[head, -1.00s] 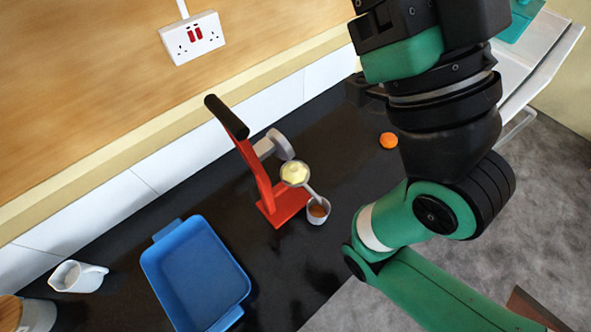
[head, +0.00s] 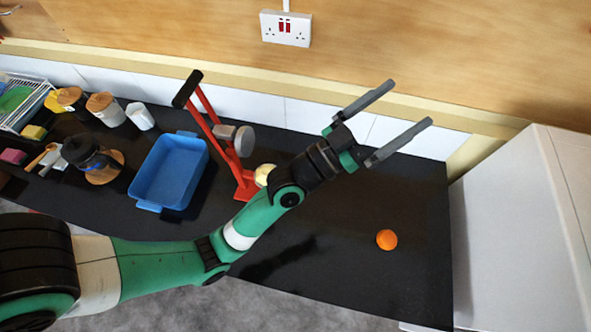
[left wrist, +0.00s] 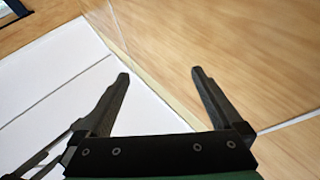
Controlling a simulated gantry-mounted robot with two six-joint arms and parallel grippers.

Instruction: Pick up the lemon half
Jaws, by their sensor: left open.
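The lemon half (head: 264,174) is a small pale yellow shape at the red juicer press (head: 243,185) on the black counter. My left arm partly hides it in the head view, so what it rests on is not clear. My left gripper (head: 410,103) is open and empty, up and to the right of the lemon half, with its fingers pointing toward the back wall. The left wrist view shows the open fingers (left wrist: 160,73) with only wall and white panels beyond, and no lemon half. My right gripper is not in view.
A round orange fruit (head: 386,239) lies on the bare right part of the counter (head: 345,265). A blue tray (head: 170,172) is left of the press. Jars, a coffee press (head: 85,152) and a dish rack (head: 22,103) stand farther left. A white cabinet (head: 510,230) bounds the right.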

